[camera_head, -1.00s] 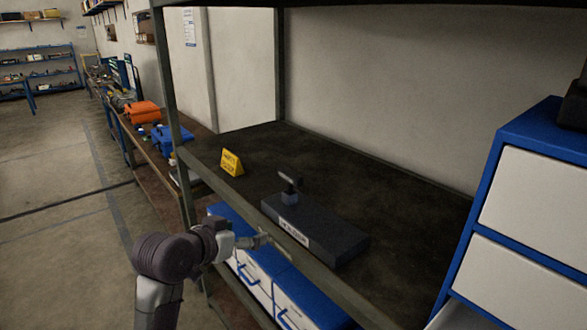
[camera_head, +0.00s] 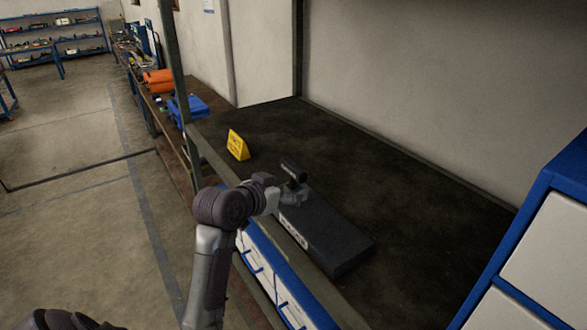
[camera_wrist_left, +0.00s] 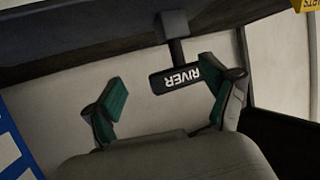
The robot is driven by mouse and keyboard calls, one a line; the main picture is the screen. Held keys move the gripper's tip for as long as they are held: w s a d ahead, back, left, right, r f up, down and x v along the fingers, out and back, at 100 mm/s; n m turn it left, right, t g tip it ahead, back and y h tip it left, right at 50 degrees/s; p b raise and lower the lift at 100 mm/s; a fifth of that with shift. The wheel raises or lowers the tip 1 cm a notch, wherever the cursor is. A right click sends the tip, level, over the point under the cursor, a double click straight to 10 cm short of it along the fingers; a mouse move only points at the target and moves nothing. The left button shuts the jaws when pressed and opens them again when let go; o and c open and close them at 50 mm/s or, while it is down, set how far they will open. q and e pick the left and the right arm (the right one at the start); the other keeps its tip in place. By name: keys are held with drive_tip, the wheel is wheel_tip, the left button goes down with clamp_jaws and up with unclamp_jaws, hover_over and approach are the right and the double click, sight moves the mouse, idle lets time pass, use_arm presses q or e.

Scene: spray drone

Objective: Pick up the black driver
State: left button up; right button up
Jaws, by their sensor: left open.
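The black driver (camera_head: 293,169) stands upright on a dark flat base block (camera_head: 338,248) on the shelf. In the left wrist view, which is turned upside down, the driver (camera_wrist_left: 176,80) shows white letters reading "RIVER" on its bar, and a short stem joins it to the block (camera_wrist_left: 80,38). My left gripper (camera_head: 290,196) is at the driver, just on its near side in the head view. Its two green-padded fingers (camera_wrist_left: 167,93) are spread, with the bar between or just beyond their tips; contact is not clear. My right gripper is not in view.
A yellow sign (camera_head: 238,146) stands left of the block on the dark shelf (camera_head: 400,195). A metal post (camera_head: 178,80) rises at the shelf's left. A blue-and-white drawer cabinet (camera_head: 545,225) stands at the right. The back of the shelf is clear.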

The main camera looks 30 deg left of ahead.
sight(294, 190)
use_arm(q)
drive_tip(key=shift+w+a+f+p, duration=0.1)
drive_tip(key=shift+w+p, duration=0.4)
drive_tip(key=shift+w, duration=0.1)
drive_tip(key=shift+w+a+f+p, duration=0.1)
drive_tip(key=shift+w+p, duration=0.35)
drive_tip(key=shift+w, duration=0.15)
drive_tip(key=p+x, duration=0.1)
drive_tip(key=x, duration=0.2)
drive_tip(key=shift+w+f, duration=0.1)
drive_tip(key=shift+f, duration=0.1)
drive_tip(key=shift+a, duration=0.1)
drive_tip(key=c, duration=1)
drive_tip(key=shift+a+f, duration=0.1)
drive_tip(key=shift+a, duration=0.05)
clamp_jaws()
drive_tip(key=shift+a, duration=0.1)
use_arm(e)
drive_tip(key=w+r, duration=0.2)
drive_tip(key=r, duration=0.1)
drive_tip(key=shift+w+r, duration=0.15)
